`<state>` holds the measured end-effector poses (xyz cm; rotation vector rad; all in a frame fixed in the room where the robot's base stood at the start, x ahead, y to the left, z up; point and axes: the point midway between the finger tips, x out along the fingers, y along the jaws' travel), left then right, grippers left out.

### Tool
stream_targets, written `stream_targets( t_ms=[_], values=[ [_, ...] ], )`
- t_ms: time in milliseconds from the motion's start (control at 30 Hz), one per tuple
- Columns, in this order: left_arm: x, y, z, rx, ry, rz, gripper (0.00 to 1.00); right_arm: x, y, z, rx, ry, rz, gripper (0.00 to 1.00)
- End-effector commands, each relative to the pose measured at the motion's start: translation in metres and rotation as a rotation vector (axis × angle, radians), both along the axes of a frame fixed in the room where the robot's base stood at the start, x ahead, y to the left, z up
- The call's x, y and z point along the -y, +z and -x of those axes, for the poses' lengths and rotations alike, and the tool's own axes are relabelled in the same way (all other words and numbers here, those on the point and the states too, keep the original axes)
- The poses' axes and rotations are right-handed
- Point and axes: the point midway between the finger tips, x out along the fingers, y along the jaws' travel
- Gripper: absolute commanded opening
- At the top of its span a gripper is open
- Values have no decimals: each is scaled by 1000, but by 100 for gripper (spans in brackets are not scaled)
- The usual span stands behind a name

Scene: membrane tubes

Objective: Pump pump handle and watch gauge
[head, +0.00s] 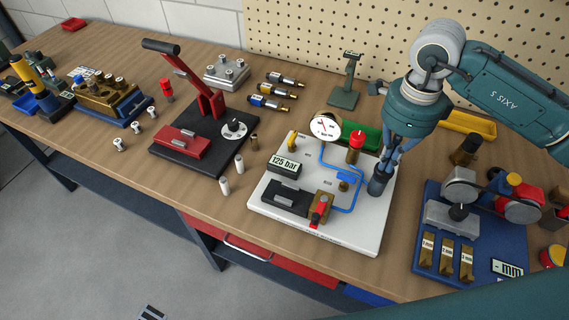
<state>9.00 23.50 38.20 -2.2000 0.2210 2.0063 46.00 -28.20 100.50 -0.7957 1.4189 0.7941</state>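A white test board (330,237) stands on the bench with a round white gauge (325,125) at its back left; the small dial figures are too small to read. A display (284,164) on it reads 125 bar. A dark blue-grey upright pump cylinder (378,186) stands at the board's right edge. My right gripper (385,168) points down over the cylinder, its fingers close together at the top of it. The pump handle is hidden there, and I cannot tell whether the fingers grip it. My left gripper is not in view.
A red valve knob (356,139) and a green tray (361,136) are close left of my gripper. A blue fixture (470,240) is to the right. A black press with a red lever (205,97) is to the left. A pegboard (330,35) rises behind the bench.

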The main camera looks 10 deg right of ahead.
Motion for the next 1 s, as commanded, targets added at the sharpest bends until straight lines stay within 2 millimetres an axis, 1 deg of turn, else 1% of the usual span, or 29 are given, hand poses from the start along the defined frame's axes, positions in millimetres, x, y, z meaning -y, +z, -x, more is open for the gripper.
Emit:
stream_targets(
  t_ms=[33,200,467,567,1000],
  values=[
    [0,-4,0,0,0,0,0,0,-6,1,-4,1,0,0],
    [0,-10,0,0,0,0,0,-1,-13,1,-4,1,0,0],
    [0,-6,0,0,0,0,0,-1,-8,1,-5,2,0,0],
    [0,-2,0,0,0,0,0,-1,-1,1,-5,2,0,0],
    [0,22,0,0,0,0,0,0,40,1,-3,1,-1,0]
  ],
)
